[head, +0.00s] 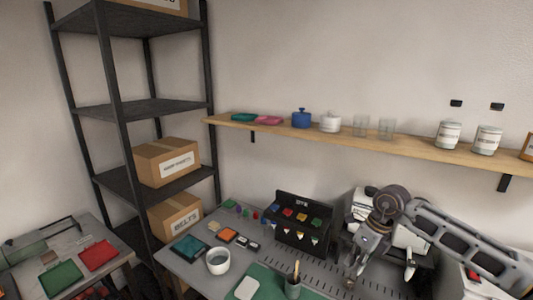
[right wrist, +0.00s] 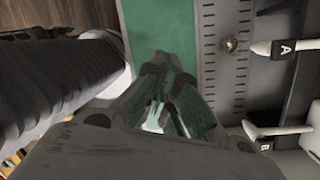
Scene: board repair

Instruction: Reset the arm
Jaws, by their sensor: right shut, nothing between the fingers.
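My right arm (head: 455,240) comes in from the right in the head view and bends down over the workbench (head: 190,272). My right gripper (head: 352,280) points down above the bench, in front of the white equipment. My left gripper is not in view.
A dark rack (head: 300,238) with coloured parts stands behind the mat. A white cup (head: 217,261) and a holder with tools (head: 293,286) stand left of my gripper. A wall shelf (head: 350,143) runs above.

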